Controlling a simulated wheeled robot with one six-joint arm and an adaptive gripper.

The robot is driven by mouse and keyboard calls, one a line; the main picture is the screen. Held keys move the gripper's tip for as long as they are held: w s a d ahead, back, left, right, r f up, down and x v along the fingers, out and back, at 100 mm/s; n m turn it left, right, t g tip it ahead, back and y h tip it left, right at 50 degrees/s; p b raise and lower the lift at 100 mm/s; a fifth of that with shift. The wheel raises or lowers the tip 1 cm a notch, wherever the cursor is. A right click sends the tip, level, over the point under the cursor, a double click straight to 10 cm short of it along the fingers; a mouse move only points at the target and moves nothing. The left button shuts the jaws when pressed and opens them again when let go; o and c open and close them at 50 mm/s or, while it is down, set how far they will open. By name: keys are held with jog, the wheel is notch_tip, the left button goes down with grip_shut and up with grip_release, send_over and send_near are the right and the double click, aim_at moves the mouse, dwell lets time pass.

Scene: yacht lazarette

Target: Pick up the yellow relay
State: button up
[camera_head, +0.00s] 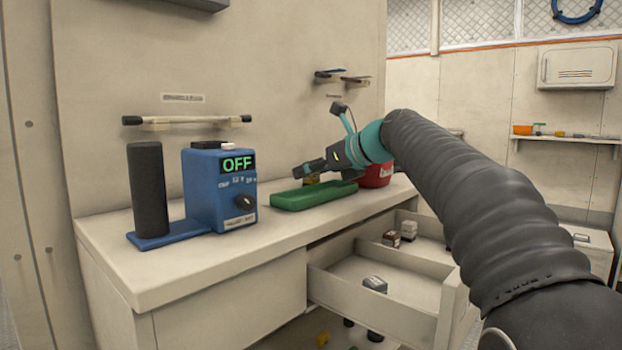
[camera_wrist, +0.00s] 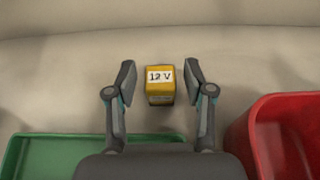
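The yellow relay (camera_wrist: 160,84) carries a white "12 V" label and stands on the bench top. In the wrist view it sits between and slightly beyond the fingers of my gripper (camera_wrist: 160,82), with a gap on each side. In the head view a small part of the relay (camera_head: 311,181) shows behind the green tray, mostly hidden by my gripper (camera_head: 306,170). My gripper is open and empty above the bench.
A green tray (camera_head: 300,202) lies in front and a red bin (camera_head: 377,174) stands to the right. A blue tester (camera_head: 208,188) reading OFF stands on the left of the bench. An open drawer (camera_head: 335,303) holds a few small blocks.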

grip_shut()
jog(key=shift+r, duration=0.1)
